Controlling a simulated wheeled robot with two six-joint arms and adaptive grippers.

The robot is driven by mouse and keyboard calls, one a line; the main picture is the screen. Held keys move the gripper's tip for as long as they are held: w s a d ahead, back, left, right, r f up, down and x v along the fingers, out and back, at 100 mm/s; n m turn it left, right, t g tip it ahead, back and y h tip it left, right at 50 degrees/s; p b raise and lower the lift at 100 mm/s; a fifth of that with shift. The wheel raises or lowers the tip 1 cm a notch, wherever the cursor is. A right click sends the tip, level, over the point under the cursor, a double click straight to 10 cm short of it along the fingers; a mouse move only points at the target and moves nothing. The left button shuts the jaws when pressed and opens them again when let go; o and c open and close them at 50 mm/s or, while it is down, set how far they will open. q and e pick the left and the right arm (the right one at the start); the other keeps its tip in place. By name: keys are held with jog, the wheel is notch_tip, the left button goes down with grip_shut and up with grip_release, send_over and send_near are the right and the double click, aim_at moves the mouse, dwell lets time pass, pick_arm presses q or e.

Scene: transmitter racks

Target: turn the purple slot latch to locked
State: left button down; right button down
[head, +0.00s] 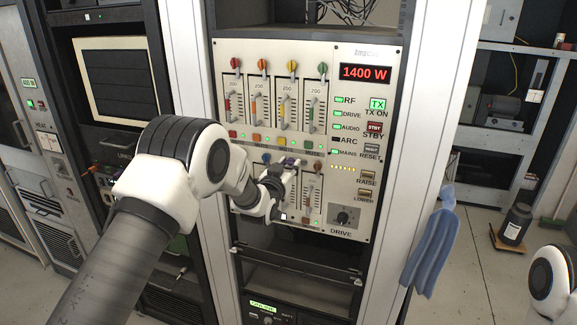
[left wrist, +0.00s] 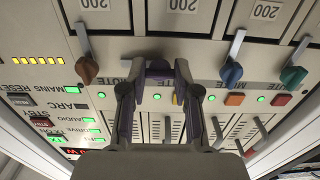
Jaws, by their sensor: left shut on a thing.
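The purple slot latch (head: 291,160) is in the lower row of the rack panel, between a blue latch (head: 266,158) and a brown latch (head: 318,165). My left gripper (head: 275,184) is at this row and covers part of it in the head view. In the left wrist view, which looks upside down, my left gripper (left wrist: 159,78) is shut on the purple latch (left wrist: 158,67). My right gripper is out of view.
A teal latch (left wrist: 293,77) is beside the blue one. Four slots with coloured knobs and handles fill the upper row. A red display (head: 365,73) reads 1400 W. A drive knob (head: 343,216) is at lower right. A blue cloth (head: 428,250) hangs beside the rack.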

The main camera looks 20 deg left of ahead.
pick_arm(q)
jog(key=shift+f+m+b, duration=0.15)
jog(key=shift+m+b, duration=0.45)
jog(key=shift+b, duration=0.45)
jog(key=m+b, duration=0.8)
jog(key=b, duration=0.1)
jog(key=shift+m+b, duration=0.3)
jog(key=shift+b, duration=0.05)
jog(key=m+b, duration=0.3)
jog(key=m, duration=0.1)
jog(key=shift+b, duration=0.3)
jog(key=shift+m+b, duration=1.2)
jog(key=shift+m, duration=0.9)
jog(key=c, duration=0.8)
grip_release()
jog(key=shift+c, duration=0.2)
jog(key=shift+s, duration=0.15)
